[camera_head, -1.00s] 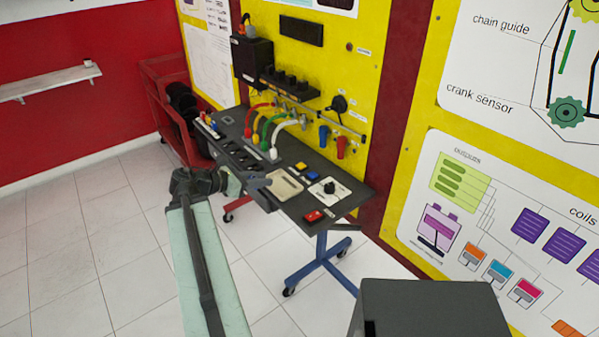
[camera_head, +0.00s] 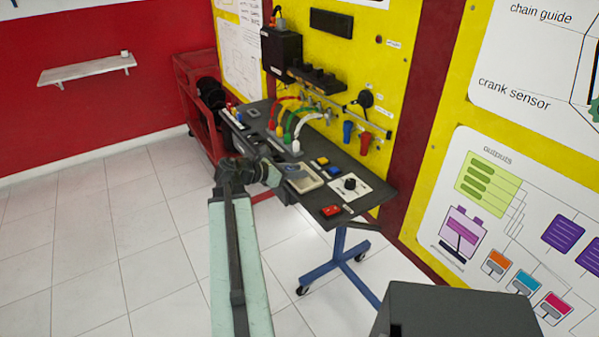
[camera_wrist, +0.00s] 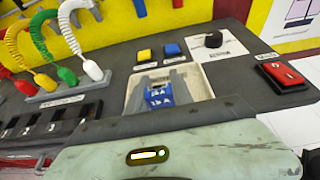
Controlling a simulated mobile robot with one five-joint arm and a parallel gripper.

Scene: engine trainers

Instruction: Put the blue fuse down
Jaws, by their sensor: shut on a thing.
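The blue fuse (camera_wrist: 158,97) is between the grey fingers of my gripper (camera_wrist: 160,90) in the wrist view. My gripper is shut on it. The fuse is over the inside of a shallow beige tray (camera_wrist: 206,84) on the dark bench; I cannot tell whether it touches the tray floor. In the head view my gripper (camera_head: 288,171) reaches over the bench's front edge to the same tray (camera_head: 312,184). The fuse cannot be made out clearly there.
A yellow block (camera_wrist: 144,55) and a blue block (camera_wrist: 172,50) sit behind the tray. A black knob on a white plate (camera_wrist: 215,42) and a red switch (camera_wrist: 282,75) are to the right. Coloured cables (camera_wrist: 62,30) and black sockets (camera_wrist: 50,122) are to the left.

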